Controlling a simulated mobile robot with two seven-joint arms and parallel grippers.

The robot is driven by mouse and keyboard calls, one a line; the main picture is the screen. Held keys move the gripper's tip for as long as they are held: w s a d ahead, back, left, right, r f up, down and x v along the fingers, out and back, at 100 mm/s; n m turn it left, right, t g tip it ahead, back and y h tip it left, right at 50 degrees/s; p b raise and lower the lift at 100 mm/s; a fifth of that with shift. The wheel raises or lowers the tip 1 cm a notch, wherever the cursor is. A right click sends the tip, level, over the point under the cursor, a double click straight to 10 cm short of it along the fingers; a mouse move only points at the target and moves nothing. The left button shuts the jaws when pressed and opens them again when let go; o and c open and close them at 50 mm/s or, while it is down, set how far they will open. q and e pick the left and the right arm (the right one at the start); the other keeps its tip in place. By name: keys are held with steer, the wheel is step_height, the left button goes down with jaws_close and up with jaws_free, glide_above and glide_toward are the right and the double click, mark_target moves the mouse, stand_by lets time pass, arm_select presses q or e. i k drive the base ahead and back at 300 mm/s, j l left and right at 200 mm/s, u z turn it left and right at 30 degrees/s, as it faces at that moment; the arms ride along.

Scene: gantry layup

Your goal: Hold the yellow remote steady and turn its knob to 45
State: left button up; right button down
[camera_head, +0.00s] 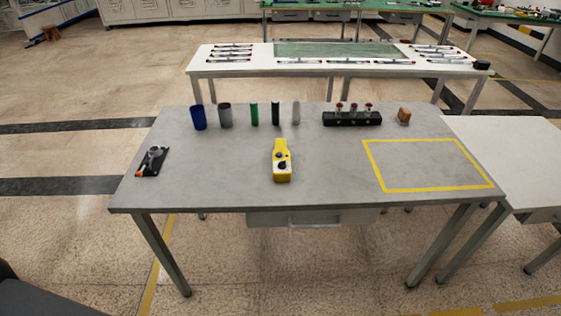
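The yellow remote (281,174) lies on the grey table, a little left of its middle and towards the front edge. Its narrow end points to the back of the table. A dark knob (282,164) shows on its upper face, with another small dark spot further up. The knob's markings and setting are too small to read. Neither gripper is in view, and nothing touches the remote.
The grey table (230,175) has a blue cup (198,117), a grey cup (225,115), several upright cylinders, a black rack (352,119) and a brown block (404,115) along its back. A black device (152,160) lies left. A yellow taped rectangle (428,165) is bare. Space around the remote is clear.

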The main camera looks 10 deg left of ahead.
mark_target(282, 165)
steer(key=i+j+z, duration=0.15)
steer(key=j, duration=0.2)
steer(key=i+j+z, duration=0.15)
steer(key=j, duration=0.2)
steer(key=i+j+z, duration=0.15)
steer(key=j, duration=0.25)
steer(key=i+j+z, duration=0.2)
steer(key=j, duration=0.15)
steer(key=k, duration=0.05)
